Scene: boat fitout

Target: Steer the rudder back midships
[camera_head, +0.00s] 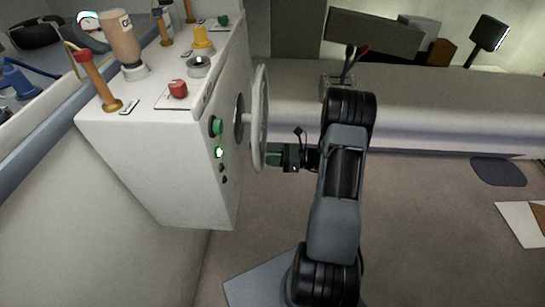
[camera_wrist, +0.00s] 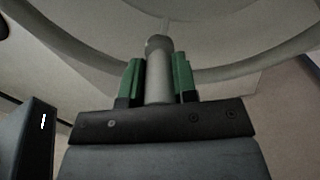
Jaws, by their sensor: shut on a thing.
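The steering wheel (camera_head: 260,118) is pale and stands edge-on at the side of the white console (camera_head: 150,165). In the wrist view its rim (camera_wrist: 235,72) curves across the top, with a spoke behind. My gripper (camera_head: 273,159) is at the wheel's near lower side. In the wrist view my gripper (camera_wrist: 159,80) has its two green fingers on either side of a grey peg-like handle (camera_wrist: 158,68), shut on it. The handle's rounded end stands in front of the rim. The rudder itself is not visible, and I cannot make out a rudder angle reading.
The console top carries a red knob (camera_head: 178,88), a yellow knob (camera_head: 203,38), an orange lever (camera_head: 97,82) and a bottle (camera_head: 120,45). Green buttons (camera_head: 216,126) are on its side. A long bench (camera_head: 420,105) runs behind my arm. The floor at right is mostly open.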

